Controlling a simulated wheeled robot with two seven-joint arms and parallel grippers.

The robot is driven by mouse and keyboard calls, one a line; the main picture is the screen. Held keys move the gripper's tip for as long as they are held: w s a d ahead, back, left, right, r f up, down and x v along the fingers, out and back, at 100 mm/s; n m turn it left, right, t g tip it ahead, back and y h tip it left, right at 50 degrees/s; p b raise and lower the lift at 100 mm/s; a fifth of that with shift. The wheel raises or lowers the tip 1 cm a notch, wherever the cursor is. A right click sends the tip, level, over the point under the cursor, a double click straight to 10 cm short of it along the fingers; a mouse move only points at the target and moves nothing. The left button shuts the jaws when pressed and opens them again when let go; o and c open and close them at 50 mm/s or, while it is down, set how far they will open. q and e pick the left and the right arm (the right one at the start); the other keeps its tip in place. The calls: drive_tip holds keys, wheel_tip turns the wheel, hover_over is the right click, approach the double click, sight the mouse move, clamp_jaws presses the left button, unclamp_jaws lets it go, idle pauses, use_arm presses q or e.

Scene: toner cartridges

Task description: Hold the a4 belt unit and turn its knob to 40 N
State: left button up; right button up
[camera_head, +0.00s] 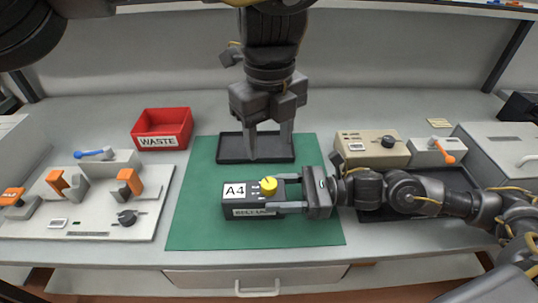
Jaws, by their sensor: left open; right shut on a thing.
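The A4 belt unit (234,194) is a dark box with a white A4 label, lying on the green mat (200,234). Its yellow knob (267,184) sits on top; the scale marks beside it are too small to read. My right gripper (292,194) reaches in from the right and is shut on the belt unit's right part. My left gripper (268,153) points down above the black tray (227,154), behind the belt unit. Its fingers are apart with nothing seen between them, and it is away from the knob.
A red WASTE bin (161,128) stands at the back left. A pale panel (80,225) with orange clips and a dark knob is at the left. The front of the mat is clear.

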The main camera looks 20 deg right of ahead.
use_arm(q)
drive_tip(key=shift+r, duration=0.65)
use_arm(e)
drive_tip(key=o, duration=1.4)
use_arm(q)
drive_tip(key=shift+f, duration=0.1)
use_arm(e)
drive_tip(key=shift+d, duration=0.1)
